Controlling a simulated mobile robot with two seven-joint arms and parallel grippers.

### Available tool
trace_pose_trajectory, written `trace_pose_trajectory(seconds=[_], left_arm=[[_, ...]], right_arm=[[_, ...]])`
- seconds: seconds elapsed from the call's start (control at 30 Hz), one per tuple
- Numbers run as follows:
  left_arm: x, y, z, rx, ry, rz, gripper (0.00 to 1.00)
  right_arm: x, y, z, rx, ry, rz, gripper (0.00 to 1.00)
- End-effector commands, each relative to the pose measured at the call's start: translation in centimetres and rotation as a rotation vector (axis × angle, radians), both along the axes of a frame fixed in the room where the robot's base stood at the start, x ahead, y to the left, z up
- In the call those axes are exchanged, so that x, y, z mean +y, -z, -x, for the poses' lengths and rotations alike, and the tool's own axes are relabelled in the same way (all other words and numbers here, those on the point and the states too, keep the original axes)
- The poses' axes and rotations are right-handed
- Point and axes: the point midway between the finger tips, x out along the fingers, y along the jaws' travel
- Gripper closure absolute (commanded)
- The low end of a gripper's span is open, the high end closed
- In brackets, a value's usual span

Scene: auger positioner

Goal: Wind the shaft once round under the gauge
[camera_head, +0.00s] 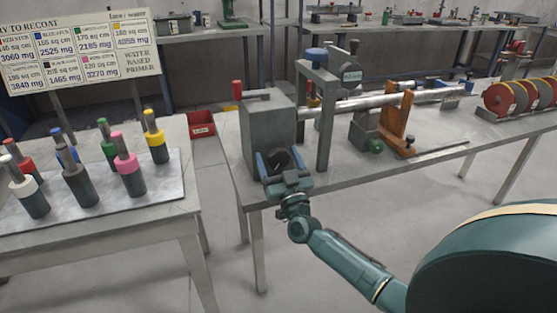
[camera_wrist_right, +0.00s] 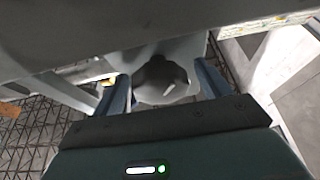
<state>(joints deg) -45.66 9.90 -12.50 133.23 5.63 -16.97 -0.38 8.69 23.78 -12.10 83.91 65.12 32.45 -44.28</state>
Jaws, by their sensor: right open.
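The silver shaft (camera_head: 345,104) runs level from the grey housing (camera_head: 268,118) to the right, past an upright grey frame (camera_head: 326,130) and over an orange-brown support (camera_head: 397,118). The dark round gauge (camera_head: 351,76) sits above the shaft on a stand with a green knob (camera_head: 376,146). My right gripper (camera_head: 278,162) is open at the housing's front face. Its blue fingers stand either side of a dark round knob; the same knob (camera_wrist_right: 162,82) shows between the fingers in the right wrist view. I cannot tell whether they touch it. My left gripper is out of view.
A red-gripped handle (camera_head: 238,90) sticks up at the housing's top left. A red bin (camera_head: 201,125) sits between the tables. Red discs (camera_head: 510,97) stand far right.

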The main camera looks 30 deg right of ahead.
Motion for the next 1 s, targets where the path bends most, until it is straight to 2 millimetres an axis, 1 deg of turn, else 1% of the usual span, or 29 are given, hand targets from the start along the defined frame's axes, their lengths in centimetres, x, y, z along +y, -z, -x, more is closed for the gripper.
trace_pose_trajectory(seconds=[0.1,0.13,0.6,0.67,0.87,1.0], left_arm=[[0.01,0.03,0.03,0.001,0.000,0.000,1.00],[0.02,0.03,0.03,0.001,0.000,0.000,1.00],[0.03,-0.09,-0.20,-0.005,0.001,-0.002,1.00],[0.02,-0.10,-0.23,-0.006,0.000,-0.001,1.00],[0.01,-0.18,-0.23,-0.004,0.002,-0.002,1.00],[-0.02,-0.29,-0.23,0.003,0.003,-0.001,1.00]], right_arm=[[-0.01,0.00,0.01,0.000,0.000,0.000,0.24],[-0.01,0.01,0.02,0.000,0.000,0.000,0.26],[0.00,0.02,0.05,0.000,0.000,0.000,0.64],[0.00,0.02,0.05,0.000,0.000,0.000,0.68],[0.01,-0.01,0.05,-0.003,0.001,-0.013,0.69],[0.03,-0.04,0.04,-0.012,0.002,-0.056,0.69]])
